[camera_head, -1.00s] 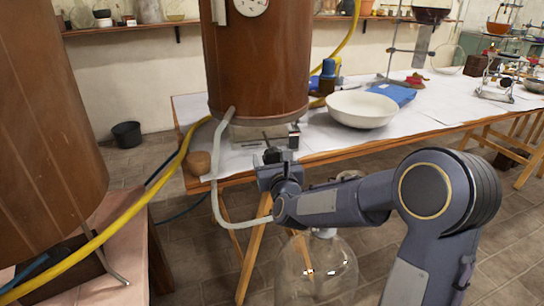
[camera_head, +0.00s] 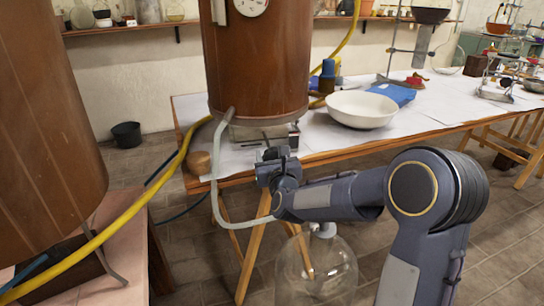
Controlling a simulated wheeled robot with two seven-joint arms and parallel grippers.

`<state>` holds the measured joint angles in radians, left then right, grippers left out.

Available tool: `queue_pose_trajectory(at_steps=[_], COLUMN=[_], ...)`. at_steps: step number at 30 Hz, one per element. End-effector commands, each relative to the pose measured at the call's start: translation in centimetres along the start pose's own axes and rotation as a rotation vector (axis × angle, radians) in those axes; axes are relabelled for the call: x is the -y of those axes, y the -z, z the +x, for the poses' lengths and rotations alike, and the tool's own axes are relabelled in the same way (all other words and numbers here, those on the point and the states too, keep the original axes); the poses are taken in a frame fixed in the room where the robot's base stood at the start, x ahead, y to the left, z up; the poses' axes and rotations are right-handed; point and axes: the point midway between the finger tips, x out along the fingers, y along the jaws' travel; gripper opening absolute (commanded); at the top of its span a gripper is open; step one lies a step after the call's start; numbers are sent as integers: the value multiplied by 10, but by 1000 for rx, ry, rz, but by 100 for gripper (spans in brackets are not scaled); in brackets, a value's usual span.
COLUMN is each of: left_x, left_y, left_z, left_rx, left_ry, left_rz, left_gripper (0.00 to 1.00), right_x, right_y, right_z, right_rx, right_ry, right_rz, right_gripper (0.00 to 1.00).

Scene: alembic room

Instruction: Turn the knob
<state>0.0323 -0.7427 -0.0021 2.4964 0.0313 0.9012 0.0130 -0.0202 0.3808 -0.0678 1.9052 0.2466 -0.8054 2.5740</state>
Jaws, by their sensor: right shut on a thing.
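A pale hotplate-like device (camera_head: 245,132) stands on the table under the big copper-brown vessel (camera_head: 255,65). My right gripper (camera_head: 273,153) is at the front of this device, near the table's front edge. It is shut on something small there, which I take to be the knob. The knob itself is hidden by the fingers and gripper body, so its angle cannot be seen. My left gripper is not in view.
A pale hose (camera_head: 216,190) hangs from the vessel just left of my gripper. A white bowl (camera_head: 361,109) and a blue packet (camera_head: 395,93) lie on the table (camera_head: 420,122) to the right. A clear glass vessel (camera_head: 316,265) stands below my forearm.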

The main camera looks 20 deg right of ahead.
Motion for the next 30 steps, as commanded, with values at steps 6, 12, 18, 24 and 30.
queue_pose_trajectory(at_steps=[6, 12, 18, 24, 30], left_x=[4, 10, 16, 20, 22], left_y=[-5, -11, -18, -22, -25], left_z=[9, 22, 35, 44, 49], left_rx=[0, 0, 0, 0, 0], left_ry=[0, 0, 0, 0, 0], left_rz=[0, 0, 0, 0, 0], left_gripper=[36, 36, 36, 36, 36], right_x=[0, 1, 1, 2, 3], right_y=[2, 3, 3, 2, 0], right_z=[0, 0, 0, 0, 0], right_rx=[2, 3, 3, 1, 1], right_ry=[0, -1, 0, -1, -1], right_rz=[-70, -209, -394, -584, -775], right_gripper=[30, 30, 30, 30, 30])
